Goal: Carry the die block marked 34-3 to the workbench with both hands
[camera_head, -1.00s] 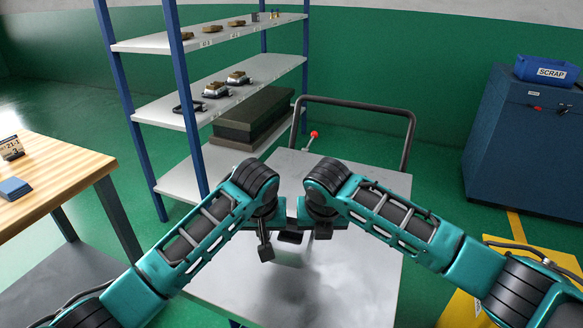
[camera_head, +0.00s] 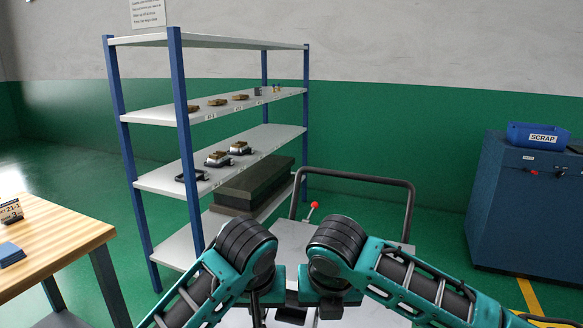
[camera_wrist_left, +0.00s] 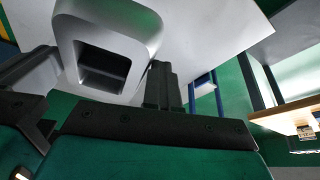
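A silver-grey block with rounded corners and a dark rectangular opening (camera_wrist_left: 140,35) fills the upper left of the left wrist view, close to my left gripper. No marking can be read on it, so I cannot tell whether it is 34-3. In the head view my left gripper (camera_head: 258,312) and right gripper (camera_head: 331,306) are side by side over the cart at the bottom edge, mostly hidden by my arms. A dark finger of the left gripper shows in the wrist view (camera_wrist_left: 162,88) beside the block. Whether either gripper grips it is not visible. The wooden-topped workbench (camera_head: 50,245) stands at left.
A blue-posted shelf rack (camera_head: 178,115) holds several small dies and a long dark block (camera_head: 250,188). The cart's grey top (camera_head: 290,238) lies in front, with a handle (camera_head: 408,205) behind. A blue cabinet (camera_head: 515,215) with a SCRAP bin (camera_head: 538,137) stands right. Green floor is open between workbench and rack.

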